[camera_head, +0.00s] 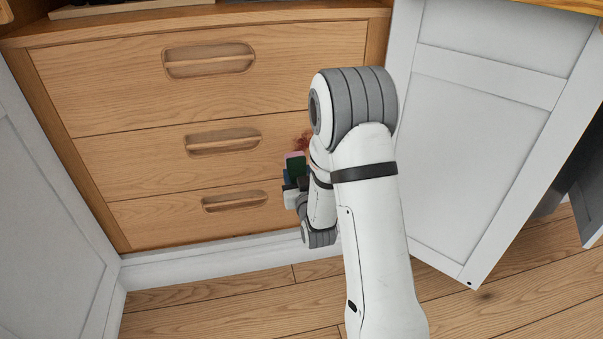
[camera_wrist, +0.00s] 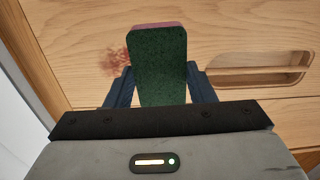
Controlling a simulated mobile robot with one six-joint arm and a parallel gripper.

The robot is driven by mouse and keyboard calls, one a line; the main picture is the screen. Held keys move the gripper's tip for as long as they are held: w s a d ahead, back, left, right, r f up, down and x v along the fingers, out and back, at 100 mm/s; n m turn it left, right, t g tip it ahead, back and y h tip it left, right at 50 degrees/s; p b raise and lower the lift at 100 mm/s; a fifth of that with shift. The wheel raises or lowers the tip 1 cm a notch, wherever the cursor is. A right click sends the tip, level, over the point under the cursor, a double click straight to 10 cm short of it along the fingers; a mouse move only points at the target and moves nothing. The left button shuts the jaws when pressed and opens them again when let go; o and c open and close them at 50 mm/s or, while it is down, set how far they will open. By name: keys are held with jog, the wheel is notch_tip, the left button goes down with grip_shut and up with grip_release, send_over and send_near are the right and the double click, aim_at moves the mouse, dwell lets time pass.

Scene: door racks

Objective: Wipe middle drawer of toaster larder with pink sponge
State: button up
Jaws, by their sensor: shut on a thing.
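The pink sponge (camera_wrist: 160,52) is a block with a dark green face and a pink edge. In the wrist view it stands between the two fingers of my gripper (camera_wrist: 161,84), which are shut on it. In the head view the sponge (camera_head: 295,161) shows in front of the drawers, beside my gripper (camera_head: 293,180). The middle drawer (camera_head: 120,160) of the wooden larder is shut. A reddish stain (camera_head: 302,143) marks its right side, partly hidden by my arm. The stain (camera_wrist: 116,62) also shows just left of the sponge in the wrist view. I cannot tell whether the sponge touches the drawer.
The top drawer (camera_head: 110,80) and bottom drawer (camera_head: 150,217) are shut, each with a recessed handle. White doors stand open at the left (camera_head: 50,210) and right (camera_head: 490,120), flanking the drawers. The wooden floor (camera_head: 230,310) in front is clear.

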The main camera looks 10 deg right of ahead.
jog(key=shift+w+d, duration=0.15)
jog(key=shift+w, duration=1.2)
jog(key=shift+w+d, duration=0.15)
jog(key=shift+w, duration=1.15)
jog(key=shift+w, duration=0.95)
